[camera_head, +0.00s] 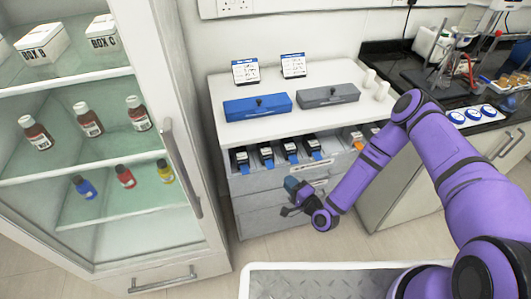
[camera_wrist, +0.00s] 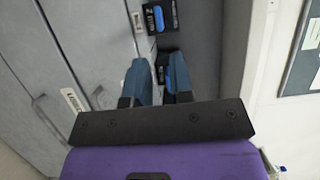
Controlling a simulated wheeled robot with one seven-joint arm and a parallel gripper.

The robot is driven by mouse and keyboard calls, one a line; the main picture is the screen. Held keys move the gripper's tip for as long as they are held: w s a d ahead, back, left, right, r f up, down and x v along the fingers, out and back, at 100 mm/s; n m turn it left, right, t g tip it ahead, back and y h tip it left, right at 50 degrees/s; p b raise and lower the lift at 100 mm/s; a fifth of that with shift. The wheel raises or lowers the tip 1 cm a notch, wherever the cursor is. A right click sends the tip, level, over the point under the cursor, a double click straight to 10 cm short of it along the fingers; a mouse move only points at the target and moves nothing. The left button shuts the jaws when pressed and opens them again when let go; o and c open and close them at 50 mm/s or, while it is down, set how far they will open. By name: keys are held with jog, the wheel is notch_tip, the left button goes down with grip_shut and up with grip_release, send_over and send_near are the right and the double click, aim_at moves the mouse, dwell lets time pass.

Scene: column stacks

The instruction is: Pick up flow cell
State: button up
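Several small black units with blue tabs (camera_head: 266,155) stand in a row on a ledge of the grey cabinet under the white counter. They may be the flow cells; no readable name confirms it. My gripper (camera_head: 290,197) is in front of the cabinet, below the row. In the wrist view my gripper (camera_wrist: 159,66) has its two blue-grey fingers apart, with no object visibly held. A black unit with a blue part (camera_wrist: 164,66) shows beyond and between the fingertips, partly hidden. Another black and blue unit (camera_wrist: 158,16) lies farther up.
A blue box (camera_head: 257,107) and a grey box (camera_head: 329,96) sit on the white counter (camera_head: 222,88). Another unit with an orange part (camera_head: 358,142) is at the row's right. A glass-shelved cabinet with bottles and its handle (camera_head: 181,167) stand to the left.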

aim_at(273, 165)
jog(key=x, duration=1)
jog(key=shift+w, duration=0.15)
jog(key=shift+c, duration=0.2)
grip_shut()
